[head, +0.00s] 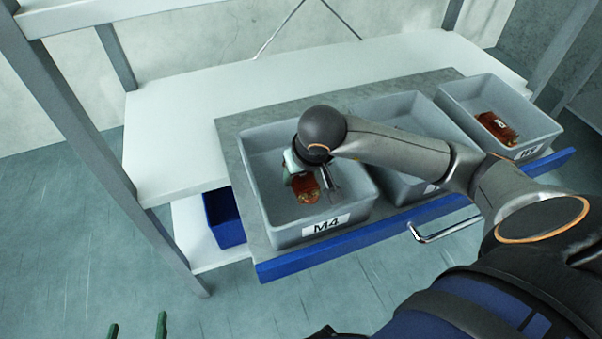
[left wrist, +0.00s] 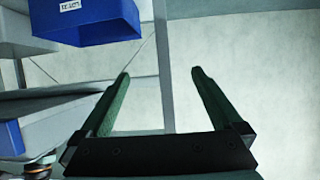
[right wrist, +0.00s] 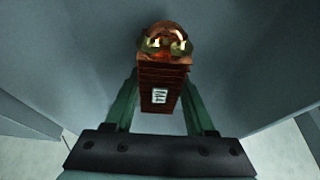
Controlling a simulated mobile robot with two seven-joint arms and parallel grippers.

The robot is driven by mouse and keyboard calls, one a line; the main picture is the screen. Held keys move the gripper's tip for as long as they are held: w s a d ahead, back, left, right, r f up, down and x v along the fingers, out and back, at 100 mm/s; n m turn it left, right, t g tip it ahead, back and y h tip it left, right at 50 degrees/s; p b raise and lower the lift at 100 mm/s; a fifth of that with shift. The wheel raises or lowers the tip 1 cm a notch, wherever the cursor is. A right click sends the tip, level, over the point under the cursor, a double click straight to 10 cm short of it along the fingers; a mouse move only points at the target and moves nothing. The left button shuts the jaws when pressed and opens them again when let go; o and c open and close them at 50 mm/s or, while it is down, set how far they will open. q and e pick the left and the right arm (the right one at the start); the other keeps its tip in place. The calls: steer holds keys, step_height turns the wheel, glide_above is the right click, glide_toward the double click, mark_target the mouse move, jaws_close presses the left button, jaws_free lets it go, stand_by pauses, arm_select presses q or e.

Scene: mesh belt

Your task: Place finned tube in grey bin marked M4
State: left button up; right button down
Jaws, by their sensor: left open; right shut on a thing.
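The finned tube (right wrist: 162,75) is a copper-brown finned block with a small white label and shiny bent ends. My right gripper (right wrist: 163,92) is shut on it. In the head view the tube (head: 305,187) is inside the grey bin marked M4 (head: 328,226), below my right gripper (head: 305,172), which reaches down into the bin. I cannot tell whether the tube touches the bin floor. My left gripper (left wrist: 155,75) is open and empty; its green fingertips (head: 138,325) show at the bottom left of the head view, away from the bins.
A middle grey bin (head: 437,120) is partly hidden by my right arm. A right grey bin (head: 542,127) holds another copper-brown part (head: 496,128). The bins stand on a grey board with a blue front edge (head: 375,232). A blue bin (head: 224,217) sits on the lower shelf.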

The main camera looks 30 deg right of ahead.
mark_target(304, 177)
arm_select(q)
steer(key=shift+w+r, duration=0.15)
steer(key=shift+r, duration=0.1)
steer(key=shift+w+r, duration=0.1)
steer(key=shift+r, duration=0.15)
arm_select(e)
steer(key=shift+c, duration=1.2)
jaws_free()
steer(key=shift+r, duration=0.15)
steer(key=p+v, duration=0.1)
steer(key=v, duration=0.3)
steer(key=shift+r, duration=0.4)
steer(key=p+v, duration=0.1)
steer(key=v, duration=0.5)
steer(key=shift+s, duration=0.15)
arm_select(q)
steer(key=s+f+g, duration=0.3)
steer(key=s+f, duration=0.2)
steer(key=f, duration=0.1)
steer(key=shift+s+d+f+n+p, duration=0.2)
steer(key=shift+d+n+p, duration=0.1)
steer(key=shift+n, duration=0.1)
arm_select(e)
steer(key=shift+s+r, duration=0.25)
steer(key=shift+r, duration=0.25)
